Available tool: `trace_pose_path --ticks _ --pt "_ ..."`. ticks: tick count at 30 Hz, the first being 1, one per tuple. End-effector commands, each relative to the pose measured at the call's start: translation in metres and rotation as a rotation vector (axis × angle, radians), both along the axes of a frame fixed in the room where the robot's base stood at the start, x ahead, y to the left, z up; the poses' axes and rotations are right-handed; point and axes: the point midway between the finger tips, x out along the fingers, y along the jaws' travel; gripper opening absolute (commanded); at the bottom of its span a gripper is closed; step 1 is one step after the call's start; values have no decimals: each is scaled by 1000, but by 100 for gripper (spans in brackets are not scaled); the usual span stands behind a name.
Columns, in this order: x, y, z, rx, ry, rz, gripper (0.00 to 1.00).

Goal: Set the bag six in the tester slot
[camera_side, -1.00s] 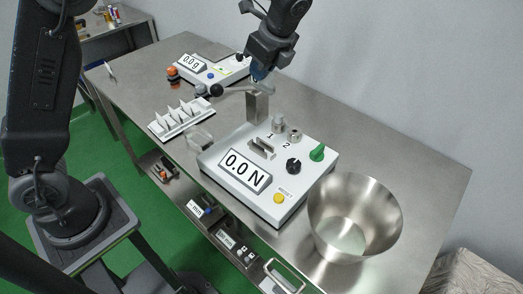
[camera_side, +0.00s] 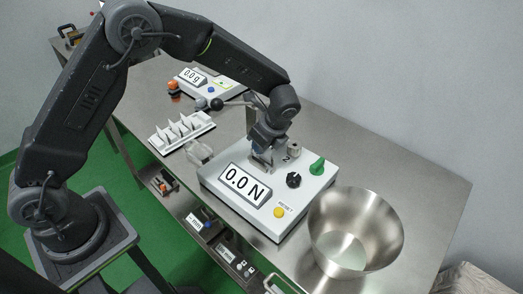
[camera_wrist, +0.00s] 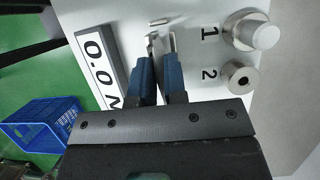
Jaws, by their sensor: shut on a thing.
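The tester (camera_side: 218,174) is a white box with a display reading 0.0 N. Its metal slot (camera_wrist: 172,41) shows just beyond my fingertips in the wrist view. My gripper (camera_side: 261,151) points down at the slot from above. In the wrist view, its blue fingers (camera_wrist: 161,62) are close together with a narrow gap. It is shut on bag six, which is mostly hidden between the fingers. I cannot tell how deep the bag sits in the slot.
Knobs (camera_side: 293,180), a yellow button (camera_side: 279,212) and weights (camera_wrist: 262,35) are on the tester. A steel bowl (camera_side: 391,222) stands at right. A white rack (camera_side: 158,141) with several upright bags, a clear dish (camera_side: 199,152) and a scale (camera_side: 222,92) are at left.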

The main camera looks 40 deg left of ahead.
Motion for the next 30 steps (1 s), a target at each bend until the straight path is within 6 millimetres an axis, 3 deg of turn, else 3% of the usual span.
trace_pose_path --ticks 5,16,17,24,30 --pt "-1 0 -24 1 4 -1 0" --pt "0 0 -28 0 2 0 0" --pt "0 0 -27 0 1 0 15" --pt "0 0 -27 0 1 -1 38" --pt "0 0 -26 0 1 -1 38"
